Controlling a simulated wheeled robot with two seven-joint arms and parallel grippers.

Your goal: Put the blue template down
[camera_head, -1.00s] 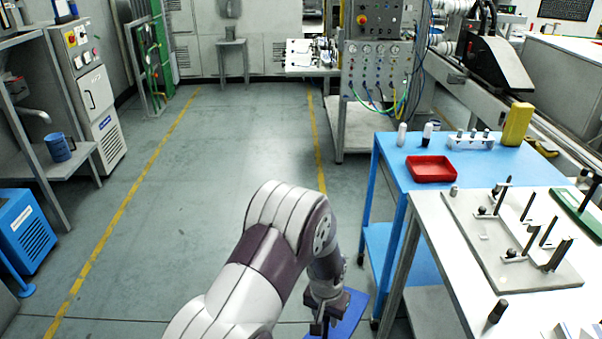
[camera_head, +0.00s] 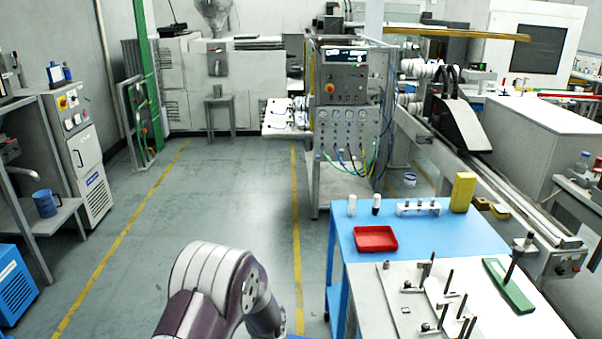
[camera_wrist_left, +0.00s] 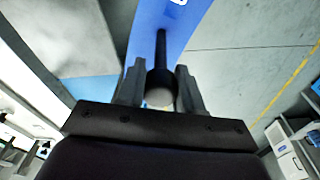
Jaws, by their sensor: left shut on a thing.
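The blue template (camera_wrist_left: 180,28) shows in the left wrist view as a flat blue plate with a dark upright handle (camera_wrist_left: 161,55) ending in a pale round knob. My left gripper (camera_wrist_left: 159,92) is shut on this handle, one finger on each side. The template is held out over the floor, beside the tables. In the head view only a sliver of blue shows at the bottom edge, beside my left arm; the gripper itself is below the frame. My right gripper is in neither view.
A white-topped table (camera_head: 365,300) at the lower right bears a pale plate with several dark posts and a green template (camera_head: 508,287). Behind it, a blue table (camera_head: 425,238) holds a red tray (camera_head: 375,239), a yellow block (camera_head: 463,192) and small bottles. Open floor lies left.

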